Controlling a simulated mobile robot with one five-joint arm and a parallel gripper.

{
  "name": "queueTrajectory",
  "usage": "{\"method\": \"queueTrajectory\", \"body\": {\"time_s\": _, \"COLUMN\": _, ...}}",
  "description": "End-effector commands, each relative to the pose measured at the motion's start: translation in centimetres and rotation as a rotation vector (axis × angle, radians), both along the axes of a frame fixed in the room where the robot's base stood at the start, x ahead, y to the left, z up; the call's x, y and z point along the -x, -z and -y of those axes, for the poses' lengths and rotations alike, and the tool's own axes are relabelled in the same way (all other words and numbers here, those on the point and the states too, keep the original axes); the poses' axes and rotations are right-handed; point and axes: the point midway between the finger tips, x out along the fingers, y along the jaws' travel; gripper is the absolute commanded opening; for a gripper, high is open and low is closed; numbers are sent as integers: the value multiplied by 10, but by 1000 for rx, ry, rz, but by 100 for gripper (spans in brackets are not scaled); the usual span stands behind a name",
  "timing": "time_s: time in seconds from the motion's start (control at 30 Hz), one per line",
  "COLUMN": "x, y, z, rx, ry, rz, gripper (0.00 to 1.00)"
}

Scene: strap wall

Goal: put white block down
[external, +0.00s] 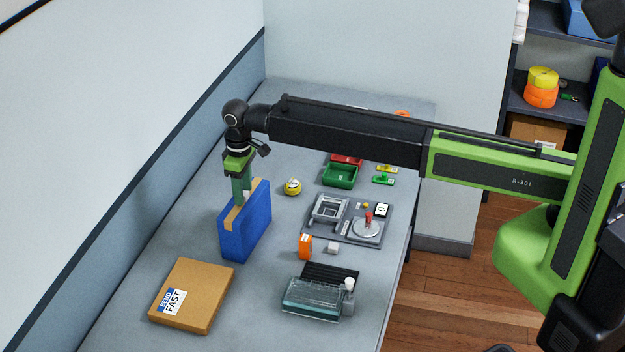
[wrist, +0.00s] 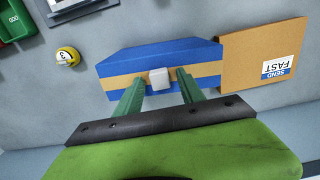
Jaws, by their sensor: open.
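A white block (wrist: 159,78) shows in the wrist view against the tan-banded top of a blue box (external: 245,228), also seen in the wrist view (wrist: 150,60). It appears to rest on the tan band. My gripper (wrist: 159,88) is open, with one green finger to each side of the block's near edge and gaps between. In the external view my gripper (external: 241,200) points down over the upright blue box, fingertips at its top. I cannot make out the white block there; the fingers seem to hide it.
A cardboard parcel (external: 190,296) lies in front of the blue box. The wall stands close on the left.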

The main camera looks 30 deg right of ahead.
Motion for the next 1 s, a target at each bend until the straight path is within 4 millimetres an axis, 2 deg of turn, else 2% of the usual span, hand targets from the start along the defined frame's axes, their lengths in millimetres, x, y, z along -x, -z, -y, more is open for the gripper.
{"method": "queueTrajectory", "body": {"time_s": 0.17, "x": 0, "y": -7, "z": 0, "rx": 0, "ry": 0, "rz": 0, "gripper": 46}}
{"method": "queueTrajectory", "body": {"time_s": 0.27, "x": 0, "y": -20, "z": 0, "rx": 0, "ry": 0, "rz": 0, "gripper": 46}}
{"method": "queueTrajectory", "body": {"time_s": 0.6, "x": 0, "y": -93, "z": 0, "rx": 0, "ry": 0, "rz": 0, "gripper": 46}}
{"method": "queueTrajectory", "body": {"time_s": 0.73, "x": 0, "y": -117, "z": 0, "rx": 0, "ry": 0, "rz": 0, "gripper": 46}}
{"method": "queueTrajectory", "body": {"time_s": 0.83, "x": 0, "y": -125, "z": 0, "rx": 0, "ry": 0, "rz": 0, "gripper": 46}}
{"method": "queueTrajectory", "body": {"time_s": 1.0, "x": 0, "y": -124, "z": 0, "rx": 0, "ry": 0, "rz": 0, "gripper": 46}}
